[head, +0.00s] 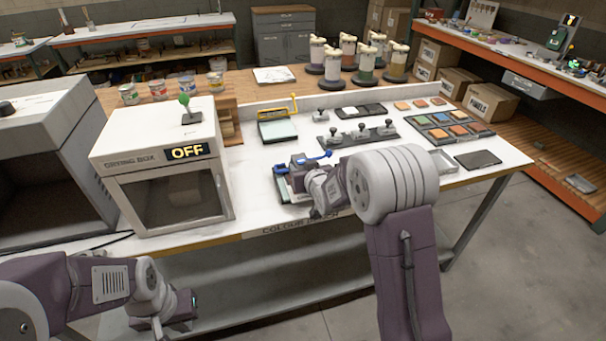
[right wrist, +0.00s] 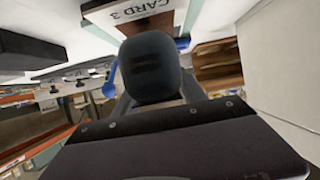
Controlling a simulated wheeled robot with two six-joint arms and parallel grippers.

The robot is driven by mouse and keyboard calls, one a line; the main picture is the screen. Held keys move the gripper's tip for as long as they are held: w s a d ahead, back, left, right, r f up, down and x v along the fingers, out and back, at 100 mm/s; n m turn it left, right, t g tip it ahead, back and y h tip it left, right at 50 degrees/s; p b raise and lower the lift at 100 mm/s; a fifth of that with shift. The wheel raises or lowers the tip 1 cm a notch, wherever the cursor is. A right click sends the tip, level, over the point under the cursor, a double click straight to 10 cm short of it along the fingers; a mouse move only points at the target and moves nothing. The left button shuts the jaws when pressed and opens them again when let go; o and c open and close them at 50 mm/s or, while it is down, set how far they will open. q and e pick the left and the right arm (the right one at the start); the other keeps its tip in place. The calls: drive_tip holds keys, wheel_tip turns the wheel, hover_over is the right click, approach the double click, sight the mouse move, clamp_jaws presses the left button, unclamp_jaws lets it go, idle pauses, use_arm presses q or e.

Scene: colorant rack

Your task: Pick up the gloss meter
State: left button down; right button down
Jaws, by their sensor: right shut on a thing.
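A dark grey, rounded body (right wrist: 150,68), which I take to be the gloss meter, sits between the fingers of my right gripper in the right wrist view. My right gripper (right wrist: 155,100) is shut on it. In the head view my right gripper (head: 308,180) is over the front of the white bench, at a card board with a blue handle (head: 315,158). The gripper and wrist hide most of the held thing there. My left gripper (head: 165,318) is low at the bottom left, in front of the bench; its jaws are not clear.
The box reading OFF (head: 165,160) stands left of my right gripper. A board with a yellow handle (head: 277,128), a tray of knobbed tools (head: 357,133) and colour tiles (head: 450,130) lie behind and right. A board reading CARD 3 (right wrist: 140,14) is close ahead in the wrist view.

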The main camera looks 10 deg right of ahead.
drive_tip(key=w+d+r+p, duration=0.1)
drive_tip(key=d+r+p, duration=0.2)
drive_tip(key=d+r, duration=0.5)
drive_tip(key=shift+w+d+r, duration=0.3)
drive_tip(key=shift+d+r, duration=0.05)
drive_tip(key=shift+d, duration=1.45)
